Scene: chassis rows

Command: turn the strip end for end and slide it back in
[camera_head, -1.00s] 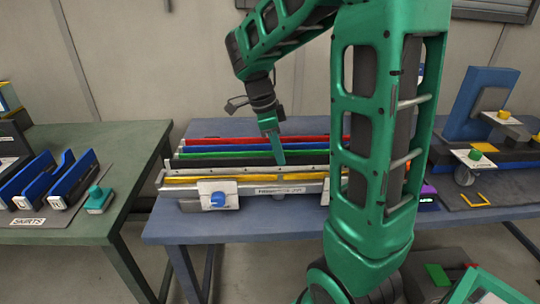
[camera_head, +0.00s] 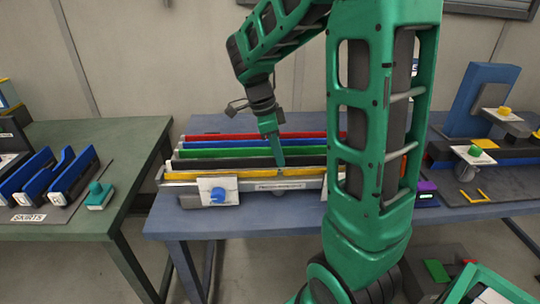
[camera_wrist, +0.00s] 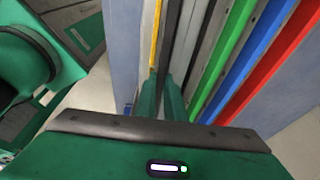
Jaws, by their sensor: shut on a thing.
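My gripper (camera_head: 281,164) points down at the long fixture on the blue table. Its fingers (camera_wrist: 162,100) are shut on a long dark strip (camera_wrist: 170,45), which runs along the fixture just behind a yellow strip (camera_head: 200,175). The dark strip also shows in the head view (camera_head: 225,163). The grey fixture (camera_head: 255,184) has a white plate with a blue knob (camera_head: 217,195) at its front left. My arm hides the fixture's right end. I cannot tell how deep the dark strip sits.
Green (camera_head: 215,153), blue (camera_head: 215,144) and red (camera_head: 260,136) strips lie parallel behind. A green table (camera_head: 70,220) at left holds blue-sided racks (camera_head: 70,180). A second blue fixture (camera_head: 485,105) stands at right. The blue table's front left is clear.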

